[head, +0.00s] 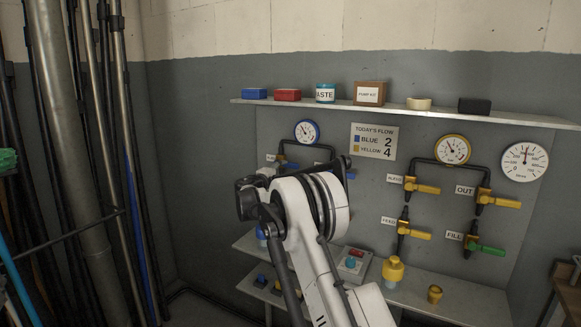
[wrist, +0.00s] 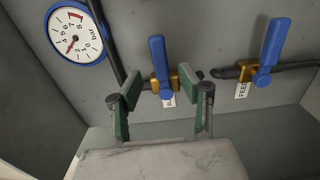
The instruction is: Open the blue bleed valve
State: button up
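In the wrist view, a blue-handled valve (wrist: 160,62) with a brass body stands on a black pipe, its white label mostly hidden; the visible letters look like the start of "BLEED". My gripper (wrist: 166,92) is open and empty, with green-padded fingers apart on either side of this valve's lower part. I cannot tell how far the fingers are from the wall. A second blue-handled valve (wrist: 267,55), labelled FEED, is to the right. In the head view, my arm hides most of the blue valves and my gripper.
A blue-rimmed gauge (wrist: 76,35) is left of the valve. In the head view, yellow-handled valves (head: 422,188) and a green-handled one (head: 487,248) are on the right of the panel. A shelf (head: 400,107) with boxes runs above, and a lower shelf (head: 457,297) juts out below.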

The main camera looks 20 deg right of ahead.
jog(key=x, duration=0.7)
jog(key=shift+w+d, duration=0.1)
grip_shut()
dwell(0.3)
